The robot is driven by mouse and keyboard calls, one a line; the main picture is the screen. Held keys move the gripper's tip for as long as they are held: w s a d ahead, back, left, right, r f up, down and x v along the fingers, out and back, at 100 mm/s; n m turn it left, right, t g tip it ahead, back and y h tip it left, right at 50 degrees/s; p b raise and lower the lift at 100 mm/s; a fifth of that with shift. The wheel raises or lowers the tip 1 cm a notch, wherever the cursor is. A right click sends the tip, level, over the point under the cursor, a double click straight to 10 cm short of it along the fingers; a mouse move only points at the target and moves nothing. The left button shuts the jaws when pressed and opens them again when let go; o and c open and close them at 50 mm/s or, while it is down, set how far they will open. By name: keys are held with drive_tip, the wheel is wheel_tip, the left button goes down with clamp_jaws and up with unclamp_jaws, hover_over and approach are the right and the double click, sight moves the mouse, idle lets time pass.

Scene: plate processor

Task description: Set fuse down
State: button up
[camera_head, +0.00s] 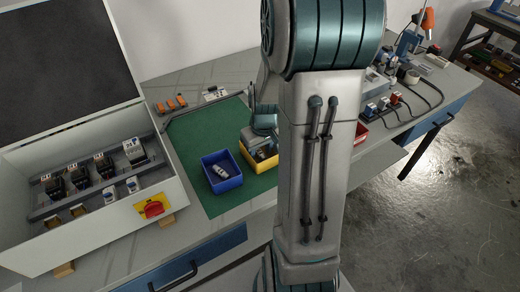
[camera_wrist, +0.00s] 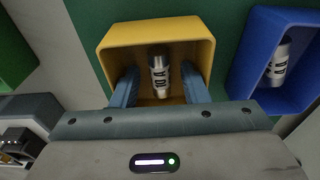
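A silver fuse with dark lettering (camera_wrist: 159,72) is in the yellow bin (camera_wrist: 112,38) in the wrist view. My gripper (camera_wrist: 160,80) has its two blue-grey fingers spread on either side of this fuse, with a gap on each side. The fingertips reach into the bin. Whether the fuse rests on the bin floor is hard to tell. In the head view, the yellow bin (camera_head: 247,158) is partly hidden by my arm. A second silver fuse (camera_wrist: 279,64) lies in the blue bin (camera_wrist: 245,60), also seen in the head view (camera_head: 207,184).
The bins stand on a green mat (camera_head: 190,140) on the grey workbench. An open white fuse box (camera_head: 20,230) with a red-and-yellow switch (camera_head: 151,207) is at left. A red bin (camera_head: 361,133) and cabled devices lie right of my arm. A green container (camera_wrist: 12,55) is at the wrist view's left.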

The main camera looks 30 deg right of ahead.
sight(263, 156)
drive_tip(key=shift+r, duration=0.1)
wheel_tip(263, 156, up, 12)
drive_tip(key=s+p, duration=0.1)
drive_tip(key=s, duration=0.1)
drive_tip(key=s+a+r+t, duration=0.1)
drive_tip(key=s+a+r, duration=0.2)
drive_tip(key=s+a, duration=0.6)
drive_tip(key=a, duration=0.3)
drive_tip(key=shift+s+r+m, duration=0.3)
drive_tip(key=shift+s+r, duration=0.05)
drive_tip(key=shift+s, duration=0.05)
idle(0.6)
